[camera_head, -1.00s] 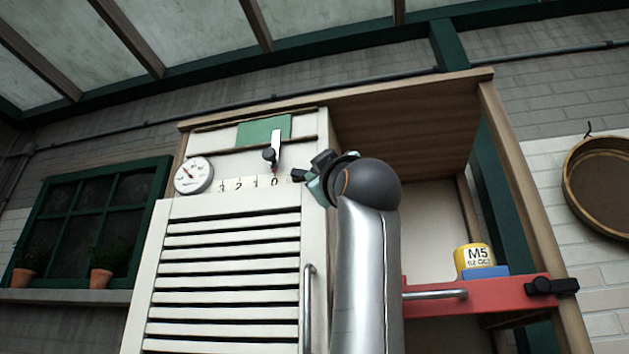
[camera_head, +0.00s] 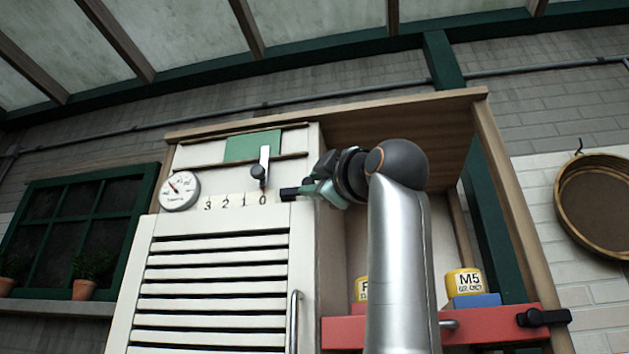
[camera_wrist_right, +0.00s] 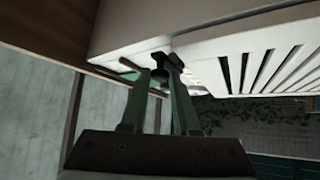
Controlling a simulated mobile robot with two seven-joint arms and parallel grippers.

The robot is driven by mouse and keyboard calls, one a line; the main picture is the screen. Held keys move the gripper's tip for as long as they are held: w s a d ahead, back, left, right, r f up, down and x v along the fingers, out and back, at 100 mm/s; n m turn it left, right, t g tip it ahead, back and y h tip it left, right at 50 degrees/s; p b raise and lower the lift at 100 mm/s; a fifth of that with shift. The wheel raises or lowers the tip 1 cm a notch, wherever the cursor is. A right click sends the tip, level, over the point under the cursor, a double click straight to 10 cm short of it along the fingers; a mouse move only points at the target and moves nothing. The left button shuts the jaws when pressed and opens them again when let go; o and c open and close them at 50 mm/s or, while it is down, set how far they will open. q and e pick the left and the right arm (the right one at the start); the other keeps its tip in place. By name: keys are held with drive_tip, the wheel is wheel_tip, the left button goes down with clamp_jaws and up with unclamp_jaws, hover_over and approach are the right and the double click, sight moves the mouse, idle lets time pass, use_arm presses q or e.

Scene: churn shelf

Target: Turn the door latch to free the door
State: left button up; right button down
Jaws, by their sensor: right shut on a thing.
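The white slatted door (camera_head: 215,238) stands shut in the cabinet front in the head view. My right gripper (camera_head: 296,192) is at the door's upper right corner, coming from the right. It is shut on the dark door latch (camera_head: 287,194), a small piece beside the "0" of the number strip. My left gripper is not in view.
Above the strip are a lever with a black knob (camera_head: 258,173) and a round gauge (camera_head: 179,190). The door has a vertical metal handle (camera_head: 294,320). A red drawer front (camera_head: 495,325), with yellow pots (camera_head: 465,282) behind it, is at right, partly behind my arm.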

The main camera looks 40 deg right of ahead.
drive_tip(key=c, duration=0.7)
unclamp_jaws()
drive_tip(key=shift+o, duration=0.2)
drive_tip(key=shift+s+f+b, duration=0.15)
drive_tip(key=shift+s+b, duration=0.1)
drive_tip(key=shift+b, duration=0.05)
drive_tip(key=b+v, duration=0.5)
drive_tip(key=v, duration=0.7)
